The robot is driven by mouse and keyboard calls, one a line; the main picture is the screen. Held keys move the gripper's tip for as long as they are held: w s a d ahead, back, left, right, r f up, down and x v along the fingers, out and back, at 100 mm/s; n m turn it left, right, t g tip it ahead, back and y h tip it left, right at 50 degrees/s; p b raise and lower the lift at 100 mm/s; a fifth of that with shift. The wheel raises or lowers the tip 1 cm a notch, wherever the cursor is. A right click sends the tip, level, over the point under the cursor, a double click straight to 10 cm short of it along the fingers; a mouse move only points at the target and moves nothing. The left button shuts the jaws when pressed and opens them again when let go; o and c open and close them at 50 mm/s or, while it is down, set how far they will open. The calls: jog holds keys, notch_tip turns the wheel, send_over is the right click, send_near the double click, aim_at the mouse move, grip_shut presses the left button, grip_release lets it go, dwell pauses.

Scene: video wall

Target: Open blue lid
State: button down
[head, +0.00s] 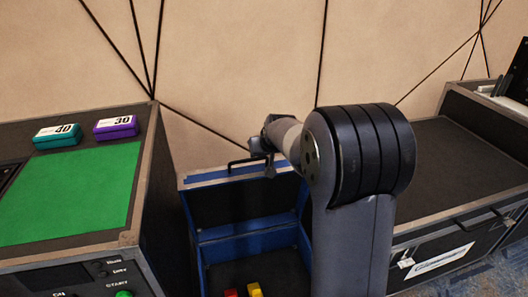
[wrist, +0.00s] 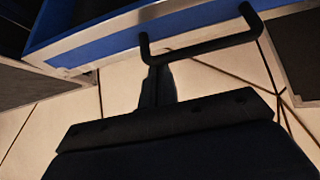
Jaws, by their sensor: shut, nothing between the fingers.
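The blue lid (head: 240,238) belongs to a dark case with blue edges and light metal trim. It stands raised at the back of the case, and the case's inside shows in front of it. A black handle (wrist: 205,48) is on the lid's trimmed edge; in the head view it is at the top. My gripper (wrist: 157,75) is shut and empty, with its fingertips close beside the handle's left end. In the head view my gripper (head: 268,168) is at the lid's top edge; I cannot tell whether it touches. My arm hides the case's right side.
Red (head: 231,293) and yellow (head: 254,289) blocks lie in the case. A console with a green mat (head: 70,190) stands left, bearing a teal box (head: 58,136) and a purple box (head: 116,127). A black case (head: 450,165) stands right. A panelled wall (head: 230,50) is behind.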

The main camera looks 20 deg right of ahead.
jog(key=p+v, duration=0.3)
jog(key=v, duration=0.7)
jog(key=shift+s+r, duration=0.25)
jog(key=shift+r, duration=0.05)
jog(key=shift+w, duration=0.1)
jog(key=b+x, duration=0.3)
jog(key=x, duration=0.8)
jog(key=shift+f, duration=0.1)
jog(key=shift+w+r+p, duration=0.1)
jog(key=shift+r+p, duration=0.15)
jog(key=shift+p, duration=0.05)
jog(key=shift+w, duration=0.3)
jog(key=shift+f, duration=0.1)
